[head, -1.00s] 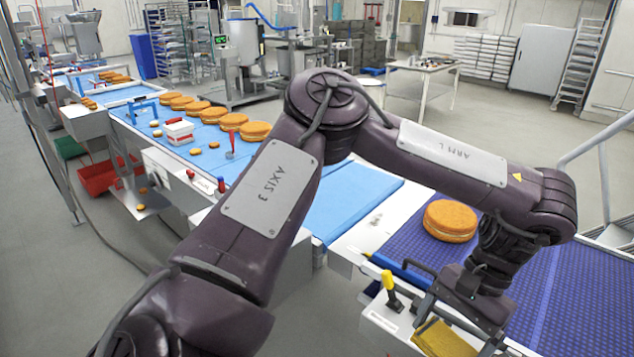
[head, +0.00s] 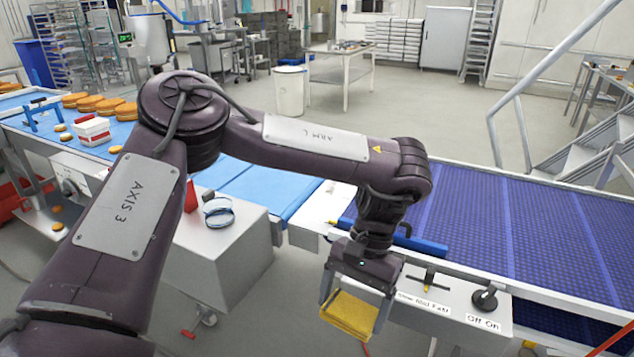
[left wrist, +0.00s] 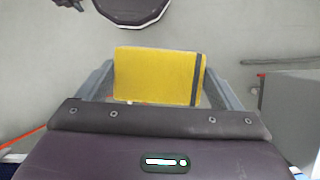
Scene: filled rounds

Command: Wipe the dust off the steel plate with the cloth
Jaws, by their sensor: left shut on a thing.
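My left gripper (head: 354,312) is shut on a folded yellow cloth (head: 348,314) and holds it in the air in front of the conveyor's side. In the left wrist view the cloth (left wrist: 155,76) sits between the two grey fingers, with a dark stripe near its right edge and grey floor below it. A pale plate (head: 325,202) lies between the light blue belt and the purple belt, partly hidden by my left arm. I cannot tell at this size how much dust is on it. My right gripper is not in view.
A control panel with a black knob (head: 485,299) and a lever stands right of the gripper. A blue bar (head: 425,245) runs along the purple belt's (head: 520,215) near edge. A grey box (head: 222,250) with a blue-banded item on top stands left. The visible purple belt is clear.

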